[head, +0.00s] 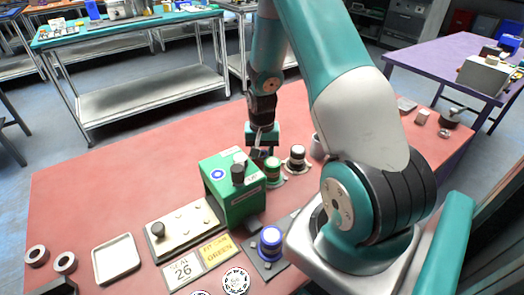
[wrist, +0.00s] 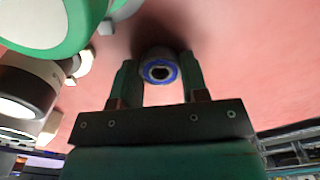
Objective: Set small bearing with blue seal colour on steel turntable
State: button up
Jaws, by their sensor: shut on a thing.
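In the wrist view my gripper (wrist: 160,78) is shut on a small bearing (wrist: 160,72) with a blue seal ring and a dark bore. The bearing sits between both fingertips, above the red table top. In the head view my gripper (head: 262,152) is at mid-table, just behind the green box; the bearing is not clearly visible there. I cannot pick out a steel turntable with certainty in either view.
A green box (head: 232,190) stands close in front of my gripper. Green-ringed (head: 273,172) and white-ringed (head: 296,160) cylinders stand to its right. The table's left rear (head: 110,185) is clear.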

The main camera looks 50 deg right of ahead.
jog(key=shift+f, duration=0.2)
jog(key=o, duration=0.9)
jog(key=shift+r, duration=0.1)
